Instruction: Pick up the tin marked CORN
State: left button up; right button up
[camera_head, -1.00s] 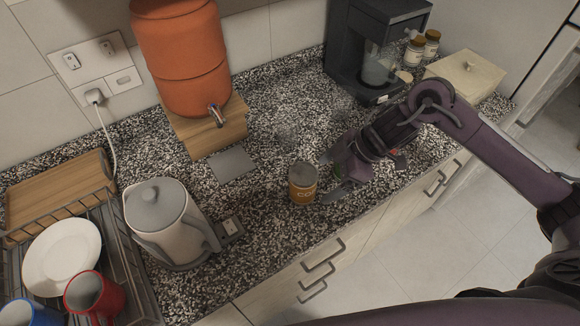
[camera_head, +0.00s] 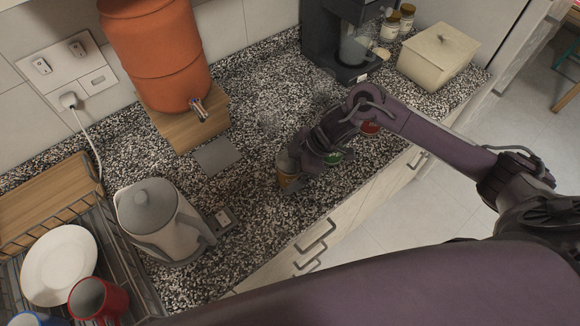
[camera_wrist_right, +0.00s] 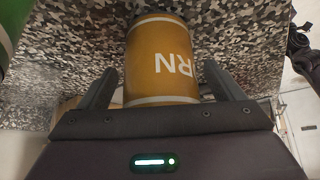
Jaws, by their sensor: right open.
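The orange-yellow tin (camera_head: 286,168) stands upright on the speckled counter, partly hidden by my right gripper (camera_head: 296,172) in the head view. In the right wrist view the tin (camera_wrist_right: 160,55) shows the letters "RN" upside down; the rest of its word is out of sight. My right gripper is open, with one finger on each side of the tin (camera_wrist_right: 160,85). I cannot tell if either finger touches it. My left gripper is not in view.
A green tin (camera_head: 333,157) and a red tin (camera_head: 370,128) stand close by, partly behind my right arm. A kettle (camera_head: 155,222) and dish rack (camera_head: 118,262) are at left. An orange dispenser (camera_head: 158,55) and coffee machine (camera_head: 325,40) stand behind.

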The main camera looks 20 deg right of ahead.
jog(key=shift+c, duration=0.5)
jog(key=shift+r, duration=0.1)
jog(key=c, duration=1.3)
